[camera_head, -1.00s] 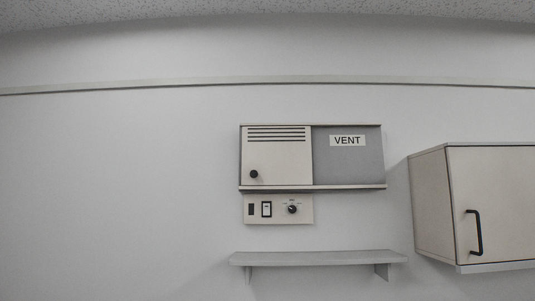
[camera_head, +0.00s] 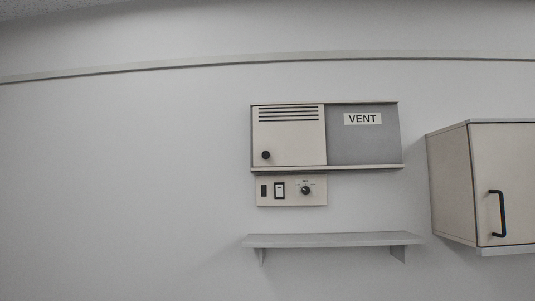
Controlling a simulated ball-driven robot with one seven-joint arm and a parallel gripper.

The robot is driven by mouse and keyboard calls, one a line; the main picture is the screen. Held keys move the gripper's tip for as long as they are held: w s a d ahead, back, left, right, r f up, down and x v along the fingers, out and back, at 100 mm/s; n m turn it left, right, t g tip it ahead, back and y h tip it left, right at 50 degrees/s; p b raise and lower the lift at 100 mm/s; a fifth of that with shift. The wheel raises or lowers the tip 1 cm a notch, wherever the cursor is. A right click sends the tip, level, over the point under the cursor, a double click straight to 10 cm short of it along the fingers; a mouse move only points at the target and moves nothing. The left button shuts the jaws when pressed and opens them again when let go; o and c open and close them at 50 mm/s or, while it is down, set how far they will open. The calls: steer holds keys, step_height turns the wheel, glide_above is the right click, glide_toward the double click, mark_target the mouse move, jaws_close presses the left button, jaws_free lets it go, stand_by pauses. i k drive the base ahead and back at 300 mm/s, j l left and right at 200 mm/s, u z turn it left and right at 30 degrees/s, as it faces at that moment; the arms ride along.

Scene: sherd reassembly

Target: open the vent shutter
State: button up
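The vent unit is on the wall, a little right of the middle. Its shutter (camera_head: 290,140) is a cream panel with dark slots along the top and a round black knob (camera_head: 266,155) at its lower left. The shutter covers the left part of the frame. To its right is a grey panel (camera_head: 362,147) with a white label reading VENT (camera_head: 363,118). A ledge or rail (camera_head: 330,169) runs along the bottom. My gripper is not in view, so its state and distance do not show.
Below the vent is a control plate (camera_head: 291,191) with a switch (camera_head: 280,190) and a dial (camera_head: 306,190). An empty grey shelf (camera_head: 330,240) is lower down. A cream cabinet (camera_head: 503,185) with a black handle (camera_head: 498,213) juts out at right. The wall at left is bare.

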mark_target(283, 135)
steer(key=i+j, duration=0.1)
steer(key=i, duration=0.7)
steer(key=i+j, duration=0.15)
steer(key=i, duration=0.65)
